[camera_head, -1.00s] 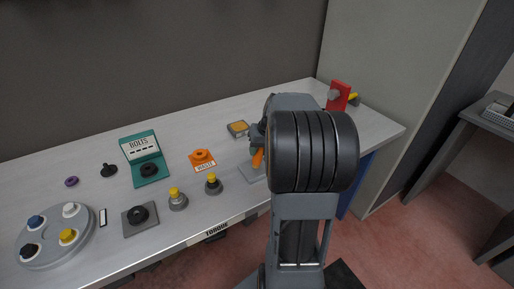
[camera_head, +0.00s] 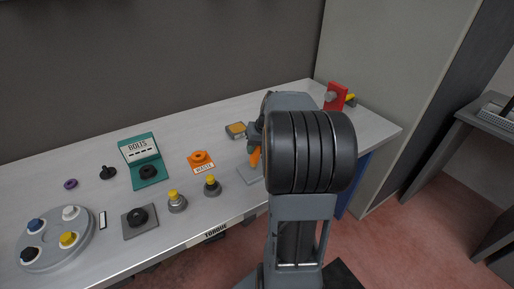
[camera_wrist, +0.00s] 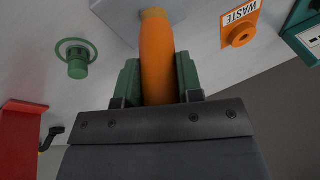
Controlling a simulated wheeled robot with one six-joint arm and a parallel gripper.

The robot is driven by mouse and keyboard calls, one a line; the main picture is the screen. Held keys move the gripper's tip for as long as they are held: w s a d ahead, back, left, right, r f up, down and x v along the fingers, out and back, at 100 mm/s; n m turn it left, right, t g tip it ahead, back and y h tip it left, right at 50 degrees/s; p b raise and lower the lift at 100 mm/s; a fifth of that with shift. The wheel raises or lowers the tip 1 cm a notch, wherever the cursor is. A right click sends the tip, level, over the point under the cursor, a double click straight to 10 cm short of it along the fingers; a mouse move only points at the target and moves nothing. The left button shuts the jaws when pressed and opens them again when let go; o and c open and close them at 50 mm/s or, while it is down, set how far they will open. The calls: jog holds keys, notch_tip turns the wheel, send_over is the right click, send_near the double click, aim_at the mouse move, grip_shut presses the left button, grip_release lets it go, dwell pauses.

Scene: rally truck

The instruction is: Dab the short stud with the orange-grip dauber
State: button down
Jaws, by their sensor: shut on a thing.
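My gripper (camera_wrist: 158,82) is shut on the orange grip of the dauber (camera_wrist: 157,50), with one green finger on each side of it. In the head view the orange grip (camera_head: 255,157) shows just left of my arm, above a grey plate (camera_head: 246,174). The dauber's far end meets or overlaps the grey plate in the wrist view (camera_wrist: 112,14); I cannot tell whether they touch. A short green peg with a ring around its base (camera_wrist: 78,68) stands left of the gripper in the wrist view. I cannot tell which thing is the short stud.
An orange WASTE holder (camera_head: 201,168), a teal BOLTS stand (camera_head: 151,183), two yellow-topped grey pieces (camera_head: 177,207) (camera_head: 212,191) and a round grey tray (camera_head: 48,258) stand to the left. A yellow-topped box (camera_head: 236,130) lies behind. A red block (camera_head: 335,97) stands at the right.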

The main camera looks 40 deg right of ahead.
jog(key=shift+r+p, duration=1.9)
jog(key=shift+r, duration=0.6)
jog(key=shift+f, duration=0.1)
